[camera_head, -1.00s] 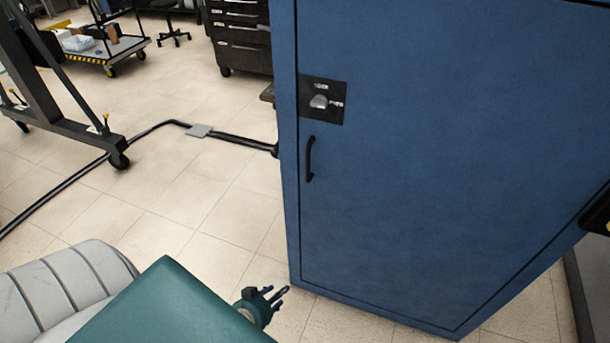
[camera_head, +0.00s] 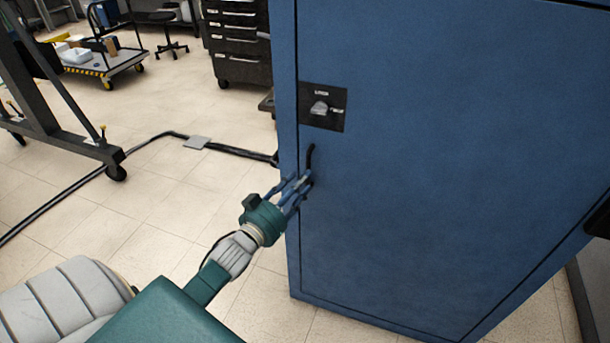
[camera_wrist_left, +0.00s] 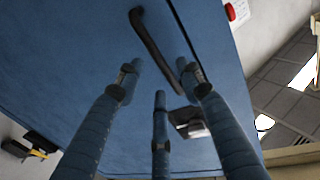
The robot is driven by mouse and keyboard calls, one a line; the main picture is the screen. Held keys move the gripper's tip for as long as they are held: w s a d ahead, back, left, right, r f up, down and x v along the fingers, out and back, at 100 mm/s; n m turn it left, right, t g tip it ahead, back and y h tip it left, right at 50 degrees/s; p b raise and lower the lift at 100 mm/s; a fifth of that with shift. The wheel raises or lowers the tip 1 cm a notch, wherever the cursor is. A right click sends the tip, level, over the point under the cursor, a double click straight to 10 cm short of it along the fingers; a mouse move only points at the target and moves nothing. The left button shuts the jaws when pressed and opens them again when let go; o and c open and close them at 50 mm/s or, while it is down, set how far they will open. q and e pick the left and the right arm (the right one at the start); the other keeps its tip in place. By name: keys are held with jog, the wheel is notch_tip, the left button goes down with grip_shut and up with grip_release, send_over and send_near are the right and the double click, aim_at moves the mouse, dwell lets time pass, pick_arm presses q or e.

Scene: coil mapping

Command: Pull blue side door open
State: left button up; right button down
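The blue side door (camera_head: 440,150) stands shut in its blue cabinet frame in the head view. Its black bar handle (camera_head: 311,155) is upright near the door's left edge, below a dark latch plate (camera_head: 323,106) with a grey knob. My left gripper (camera_head: 303,183) is at the handle's lower part and hides it. In the left wrist view, the handle (camera_wrist_left: 153,40) runs slantwise ahead of my spread fingers (camera_wrist_left: 165,75), its one end near the right fingertip. The fingers are apart and not closed on it; contact cannot be told. My right gripper is not in view.
A black cable (camera_head: 70,185) with a grey plate lies across the tiled floor. A dark wheeled frame (camera_head: 70,110) stands at left, a cart (camera_head: 105,60) and a black drawer cabinet (camera_head: 240,45) behind.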

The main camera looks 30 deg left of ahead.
pick_arm(q)
jog(key=shift+w, duration=1.6)
jog(key=shift+c, duration=0.2)
grip_shut()
jog(key=shift+s, duration=0.1)
